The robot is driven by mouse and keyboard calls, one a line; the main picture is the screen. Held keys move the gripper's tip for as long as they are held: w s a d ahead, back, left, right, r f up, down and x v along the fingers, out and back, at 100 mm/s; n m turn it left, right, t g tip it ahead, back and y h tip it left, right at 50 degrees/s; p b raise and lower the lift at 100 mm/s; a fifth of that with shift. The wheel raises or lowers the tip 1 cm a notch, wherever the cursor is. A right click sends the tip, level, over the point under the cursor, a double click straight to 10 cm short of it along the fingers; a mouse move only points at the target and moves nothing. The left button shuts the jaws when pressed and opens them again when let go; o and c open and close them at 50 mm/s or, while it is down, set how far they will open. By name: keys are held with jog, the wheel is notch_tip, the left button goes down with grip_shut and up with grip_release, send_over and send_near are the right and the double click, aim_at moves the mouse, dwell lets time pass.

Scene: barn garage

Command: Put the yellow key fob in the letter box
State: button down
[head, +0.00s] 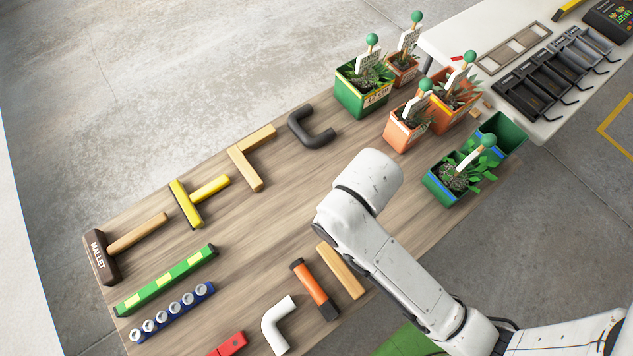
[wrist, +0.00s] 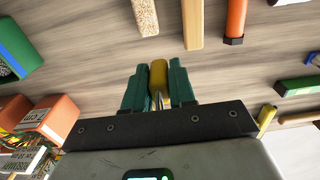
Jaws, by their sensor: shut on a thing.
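My gripper (wrist: 158,88) shows in the wrist view with two green fingers closed on the yellow key fob (wrist: 158,74). The fob sits between the fingers with its rounded yellow end facing away from the palm, and a thin metallic part shows near the palm. The wooden table top lies beyond it; I cannot tell how high the fob is held. In the head view my white arm hides the gripper and the fob. I cannot make out a letter box in either view.
The wooden table (head: 245,235) holds a mallet (head: 105,255), a yellow T-shaped tool (head: 188,205), a black elbow pipe (head: 305,130), an orange-handled piece (head: 312,285) and several planters (head: 362,95). A white table (head: 460,45) with black trays (head: 525,95) stands at the back right. Mid-table is clear.

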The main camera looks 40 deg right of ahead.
jog(key=w+f, duration=0.2)
jog(key=w, duration=0.1)
jog(key=w+f, duration=0.6)
jog(key=w, duration=0.1)
jog(key=shift+w+f, duration=0.1)
jog(key=shift+f, duration=1.65)
jog(key=c, duration=0.9)
grip_release()
jog(key=shift+f, duration=0.1)
notch_tip(320, 180, up, 12)
jog(key=shift+r, duration=0.15)
